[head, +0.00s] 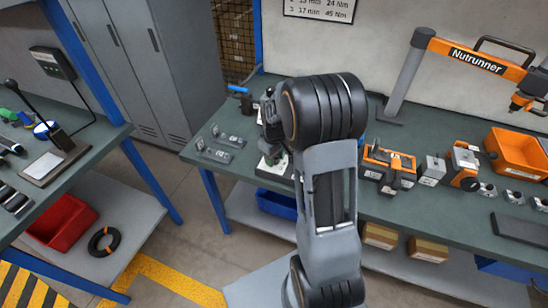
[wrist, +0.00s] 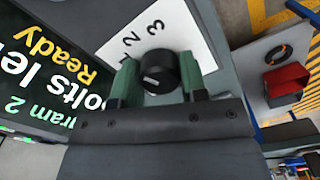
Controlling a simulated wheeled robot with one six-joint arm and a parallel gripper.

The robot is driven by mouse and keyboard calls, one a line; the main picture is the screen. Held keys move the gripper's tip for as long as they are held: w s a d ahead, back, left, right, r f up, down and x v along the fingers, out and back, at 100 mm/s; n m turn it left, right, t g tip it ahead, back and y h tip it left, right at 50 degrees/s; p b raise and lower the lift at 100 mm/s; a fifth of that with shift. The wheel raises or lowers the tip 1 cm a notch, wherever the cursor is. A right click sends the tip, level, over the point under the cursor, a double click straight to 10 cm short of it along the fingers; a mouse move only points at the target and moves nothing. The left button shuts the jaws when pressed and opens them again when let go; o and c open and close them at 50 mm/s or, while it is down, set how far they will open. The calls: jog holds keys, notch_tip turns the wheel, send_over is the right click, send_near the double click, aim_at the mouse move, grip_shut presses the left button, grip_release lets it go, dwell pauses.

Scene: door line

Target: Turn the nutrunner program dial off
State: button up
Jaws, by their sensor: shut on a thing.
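The program dial (wrist: 157,72) is a round black knob with a small pale mark, on a white plate (wrist: 180,30) printed with 1, 2 and 3. My gripper (wrist: 158,78) has its green fingers on both sides of the dial, shut on it. I cannot clearly tell which number the mark points to. A dark screen (wrist: 50,70) beside the plate shows "Ready" in yellow and part of "Program 2". In the head view my arm hides the dial and most of the gripper; a bit of the white plate (head: 274,167) shows beside it.
The green workbench (head: 228,172) carries metal blocks (head: 212,148) on the left. On the right are an orange-and-black fixture (head: 388,166), an orange bin (head: 515,152) and the Nutrunner arm (head: 470,60). A second bench (head: 85,125) stands left, with floor between them.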

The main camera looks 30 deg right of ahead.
jog(key=n, duration=1.3)
jog(key=shift+n, duration=0.7)
jog(key=o, duration=0.9)
jog(key=shift+o, duration=0.2)
notch_tip(320, 180, up, 14)
dwell(0.5)
